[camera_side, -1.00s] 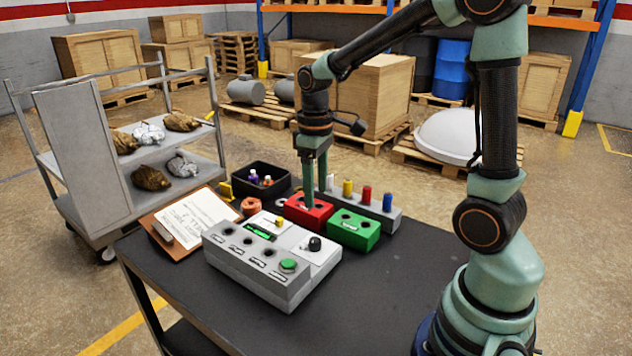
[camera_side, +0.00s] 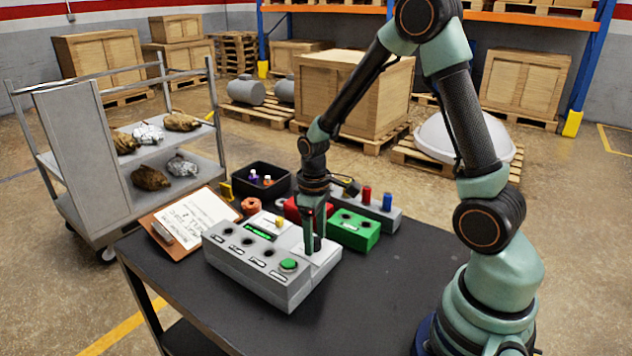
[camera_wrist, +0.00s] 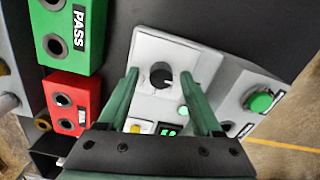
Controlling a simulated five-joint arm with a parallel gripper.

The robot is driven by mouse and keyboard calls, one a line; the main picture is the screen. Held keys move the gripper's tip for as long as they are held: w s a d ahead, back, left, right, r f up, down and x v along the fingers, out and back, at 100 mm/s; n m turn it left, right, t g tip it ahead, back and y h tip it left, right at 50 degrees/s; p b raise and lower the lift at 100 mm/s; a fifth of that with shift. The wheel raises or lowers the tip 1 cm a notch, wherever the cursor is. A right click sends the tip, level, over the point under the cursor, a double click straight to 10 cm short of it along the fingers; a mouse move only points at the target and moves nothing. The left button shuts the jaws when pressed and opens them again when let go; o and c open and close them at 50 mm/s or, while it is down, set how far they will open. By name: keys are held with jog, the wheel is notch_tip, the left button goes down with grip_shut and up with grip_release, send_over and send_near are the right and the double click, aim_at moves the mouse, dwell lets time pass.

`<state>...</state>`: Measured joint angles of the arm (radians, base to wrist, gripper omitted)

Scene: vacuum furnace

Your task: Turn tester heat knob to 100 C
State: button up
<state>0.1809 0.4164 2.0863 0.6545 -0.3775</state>
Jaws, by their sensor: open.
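The grey tester box (camera_side: 262,276) stands on the dark table with a green button (camera_side: 288,265) and a small green display (camera_side: 258,232). Its black heat knob (camera_wrist: 161,75) shows in the wrist view on a pale panel, with a white pointer line. In the side view my gripper (camera_side: 313,246) points down over the panel and hides the knob. In the wrist view my gripper (camera_wrist: 170,78) is open, with one finger on each side of the knob. The fingers look apart from the knob; I cannot tell their exact height.
The green PASS block (camera_side: 353,231) and a red block (camera_side: 293,208) stand just behind the tester. A grey rack with coloured plugs (camera_side: 387,203), a black bin (camera_side: 262,183) and a clipboard (camera_side: 186,222) are nearby. The table's front right (camera_side: 385,285) is clear.

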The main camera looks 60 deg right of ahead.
jog(key=shift+c, duration=0.3)
grip_shut()
jog(key=shift+m, duration=0.3)
jog(key=m, duration=0.3)
jog(key=shift+d+m, duration=0.15)
jog(key=shift+m, duration=2.45)
